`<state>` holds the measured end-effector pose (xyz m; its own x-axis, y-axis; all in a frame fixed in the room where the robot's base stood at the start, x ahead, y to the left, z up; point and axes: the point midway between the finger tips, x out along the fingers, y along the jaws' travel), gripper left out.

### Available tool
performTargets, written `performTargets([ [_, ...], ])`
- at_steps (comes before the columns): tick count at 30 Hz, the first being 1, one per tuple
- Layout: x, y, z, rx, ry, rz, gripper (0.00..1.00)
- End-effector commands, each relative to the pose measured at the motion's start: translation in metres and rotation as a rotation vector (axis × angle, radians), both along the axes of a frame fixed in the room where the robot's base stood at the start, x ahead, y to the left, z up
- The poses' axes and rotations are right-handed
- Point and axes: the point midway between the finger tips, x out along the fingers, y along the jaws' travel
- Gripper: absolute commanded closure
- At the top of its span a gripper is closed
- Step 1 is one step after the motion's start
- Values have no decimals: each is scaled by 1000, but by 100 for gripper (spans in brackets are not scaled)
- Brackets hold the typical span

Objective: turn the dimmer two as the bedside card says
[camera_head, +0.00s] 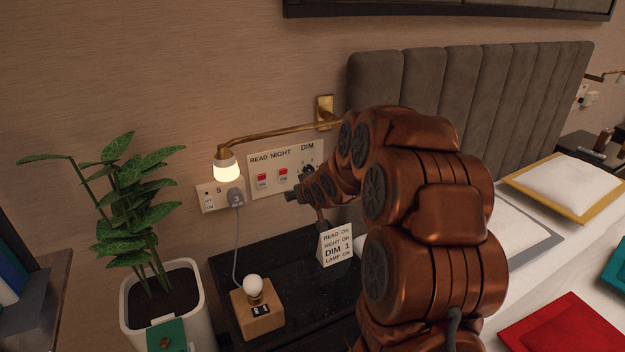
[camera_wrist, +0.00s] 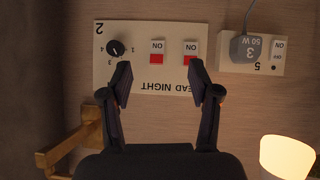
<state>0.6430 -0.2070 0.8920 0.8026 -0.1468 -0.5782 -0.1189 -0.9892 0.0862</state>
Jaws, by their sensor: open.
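The bedside card (camera_head: 337,246) stands on the dark nightstand and reads READ ON, NIGHT ON, DIM 1, LAMP ON. The wall panel (camera_head: 256,160) carries two red-marked switches and a black dimmer knob (camera_head: 307,170) under DIM, partly behind my arm. The wrist view is upside down: panel two (camera_wrist: 172,32) shows the knob (camera_wrist: 116,48) with dial numbers around it. The knob's exact setting is too small to tell. My gripper (camera_wrist: 160,76) is open and empty before the panel, its fingers spread below the knob and switches in that view, apparently apart from the knob.
A lit brass wall lamp (camera_head: 228,168) reaches out left of the panel. An outlet with a grey plug (camera_head: 235,197) is beside it. A bulb on a wooden base (camera_head: 258,318) stands on the nightstand (camera_head: 290,262). A potted plant (camera_head: 150,270) stands left.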

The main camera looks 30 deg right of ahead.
Motion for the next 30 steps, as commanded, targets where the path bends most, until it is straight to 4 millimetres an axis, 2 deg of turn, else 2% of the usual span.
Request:
performTargets([
  [1, 11, -13, -13, 2, -44, 0, 38],
  [6, 45, -50, -29, 4, -223, 14, 38],
  [10, 62, -77, -40, 6, -359, 28, 38],
  [15, 69, -104, -51, 13, -507, 44, 38],
  [21, 69, -120, -55, 18, -605, 55, 38],
  [26, 73, -122, -53, 19, -629, 61, 38],
  [30, 84, -122, -53, 19, -627, 62, 38],
])
